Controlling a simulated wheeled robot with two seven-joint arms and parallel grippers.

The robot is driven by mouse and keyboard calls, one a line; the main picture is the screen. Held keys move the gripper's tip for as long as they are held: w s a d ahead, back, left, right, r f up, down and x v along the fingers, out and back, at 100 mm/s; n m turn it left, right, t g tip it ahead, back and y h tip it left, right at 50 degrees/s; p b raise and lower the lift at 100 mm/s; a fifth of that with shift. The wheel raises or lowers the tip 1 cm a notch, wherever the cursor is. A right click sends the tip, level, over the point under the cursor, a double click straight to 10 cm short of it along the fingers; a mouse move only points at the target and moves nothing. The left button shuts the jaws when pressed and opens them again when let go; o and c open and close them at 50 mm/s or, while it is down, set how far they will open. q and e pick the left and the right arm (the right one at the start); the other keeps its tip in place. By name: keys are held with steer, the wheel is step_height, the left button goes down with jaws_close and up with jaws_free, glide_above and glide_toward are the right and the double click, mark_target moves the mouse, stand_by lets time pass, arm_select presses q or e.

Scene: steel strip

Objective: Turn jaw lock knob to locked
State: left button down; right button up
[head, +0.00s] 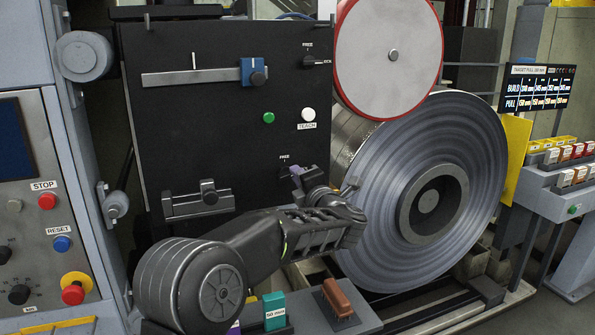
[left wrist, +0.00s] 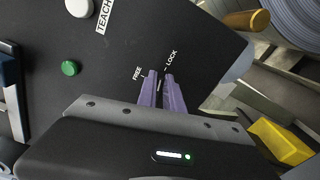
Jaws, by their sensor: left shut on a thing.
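The black panel (head: 225,110) stands upright in front of me. My left gripper (head: 297,174) reaches its lower right part, just below a FREE label. In the left wrist view, the purple fingers of my left gripper (left wrist: 162,90) are close together at the panel, shut on the small jaw lock knob. The fingers hide most of the knob. A pale line shows between them and slants toward the tick by the LOCK label (left wrist: 171,59). The FREE label (left wrist: 137,73) is to its left. I cannot tell the knob's exact angle. My right gripper is not in view.
Another knob (head: 309,61) with a FREE label is at the panel's upper right. A green button (head: 268,118) and a white TEACH button (head: 308,115) sit between. A large steel coil (head: 375,225) and a red-rimmed disc (head: 360,75) stand close on the right.

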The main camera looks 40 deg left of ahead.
arm_select(q)
steer(key=shift+f+m+p, duration=0.2)
steer(key=shift+m+p, duration=0.35)
steer(key=shift+m, duration=0.85)
steer(key=c, duration=1.5)
jaws_free()
steer(key=shift+d, duration=0.1)
steer(key=b+v, duration=0.1)
steer(key=v, duration=0.6)
steer(key=shift+s+d, duration=0.2)
steer(key=shift+d, duration=0.05)
